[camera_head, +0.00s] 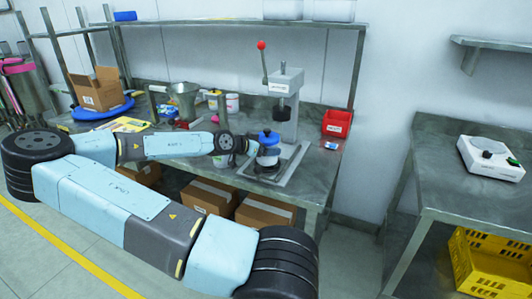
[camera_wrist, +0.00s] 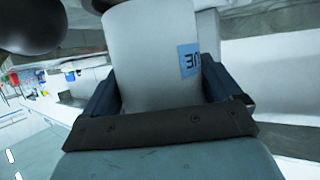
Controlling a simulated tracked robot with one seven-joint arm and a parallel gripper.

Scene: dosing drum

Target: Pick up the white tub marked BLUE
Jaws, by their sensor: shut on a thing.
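The white tub (camera_wrist: 150,55) fills the middle of the wrist view, with a blue label on its side whose letters are only partly readable. In the head view a tub with a blue lid (camera_head: 268,138) is at the press, over its base plate; I cannot tell whether it rests there or is slightly raised. My gripper (camera_head: 248,152) reaches it from the left and is shut on it. In the wrist view the dark fingers of my gripper (camera_wrist: 163,88) lie on both sides of the tub.
The lever press (camera_head: 285,95) with a red knob stands close behind the tub. A red bin (camera_head: 337,122) is to the right on the workbench (camera_head: 322,170). A metal funnel (camera_head: 184,97) and a white-and-pink tub (camera_head: 232,102) stand to the left. A scale (camera_head: 490,160) sits on the right table.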

